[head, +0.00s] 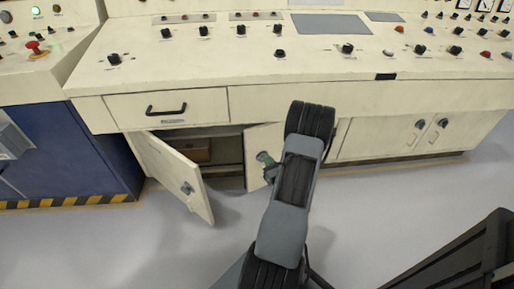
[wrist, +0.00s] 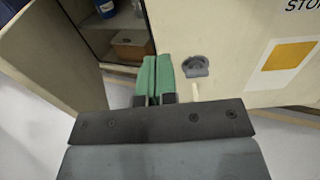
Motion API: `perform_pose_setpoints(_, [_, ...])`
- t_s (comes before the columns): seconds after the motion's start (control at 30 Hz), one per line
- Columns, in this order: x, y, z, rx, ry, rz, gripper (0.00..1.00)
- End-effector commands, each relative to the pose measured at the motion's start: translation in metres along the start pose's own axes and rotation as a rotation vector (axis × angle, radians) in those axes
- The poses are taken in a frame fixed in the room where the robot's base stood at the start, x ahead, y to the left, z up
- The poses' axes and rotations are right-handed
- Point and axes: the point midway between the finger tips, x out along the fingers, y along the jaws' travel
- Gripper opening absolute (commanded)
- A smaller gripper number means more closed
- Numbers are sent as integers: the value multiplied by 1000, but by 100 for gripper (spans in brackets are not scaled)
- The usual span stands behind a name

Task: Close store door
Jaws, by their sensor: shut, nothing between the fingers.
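The store cabinet under the console has two doors. The left door (head: 172,165) stands wide open, swung out toward me, with a grey latch (head: 187,187) near its free edge. It also shows at the left of the wrist view (wrist: 45,60). The right door (head: 258,138) looks ajar; in the wrist view (wrist: 230,35) it bears cut-off lettering "STO", a yellow square label and a grey latch (wrist: 196,66). My gripper (head: 264,157) is shut and empty, its green fingers (wrist: 157,62) just left of that latch by the door's free edge. I cannot tell whether they touch the door.
Inside the cabinet are a brown box (wrist: 131,46) and a blue container (wrist: 105,8). A drawer (head: 166,106) sits above. A blue cabinet (head: 65,155) stands at left, closed cream doors (head: 385,137) at right. The grey floor (head: 165,245) in front is clear.

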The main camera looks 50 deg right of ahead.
Motion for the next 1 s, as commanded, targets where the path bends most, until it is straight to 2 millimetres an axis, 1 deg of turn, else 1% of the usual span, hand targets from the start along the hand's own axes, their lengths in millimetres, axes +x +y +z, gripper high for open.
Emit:
perform_pose_setpoints(0.07, [6, -4, -3, 3, -1, -17, 0])
perform_pose_setpoints(0.17, [21, -4, -4, 3, -3, -19, 0])
perform_pose_setpoints(0.4, [68, -4, -4, 2, -3, -16, 0])
perform_pose_setpoints(0.6, [101, -5, -4, 3, -2, -17, 0])
perform_pose_setpoints(0.8, [123, -6, -4, 4, -1, -19, 0])
perform_pose_setpoints(1.0, [133, -6, -2, 4, 0, -18, 0])
